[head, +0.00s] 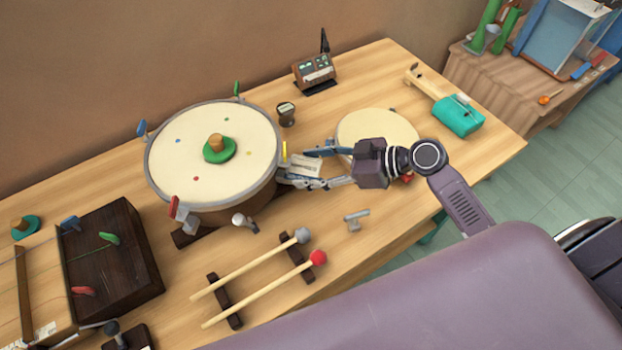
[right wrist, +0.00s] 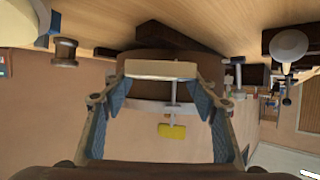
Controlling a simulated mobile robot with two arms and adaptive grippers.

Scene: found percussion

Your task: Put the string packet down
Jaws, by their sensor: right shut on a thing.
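My right gripper (head: 308,168) is shut on the string packet (head: 304,164), a small pale flat packet with printing. It is held beside the right side of the large drum (head: 185,155), above or close to the wooden table (head: 375,225); I cannot tell whether it touches the table. In the right wrist view, the packet (right wrist: 160,69) spans the gap between the fingertips of my right gripper (right wrist: 160,82), edge-on, with the drum's brown side behind it. My left gripper is not in view.
A smaller pale drum (head: 375,128) lies behind my right gripper. A metal T-shaped key (head: 356,219), two mallets (head: 262,262) on dark rests, a small dark pot (head: 286,114) and a teal box (head: 459,115) stand around. Bare tabletop lies in front of the gripper.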

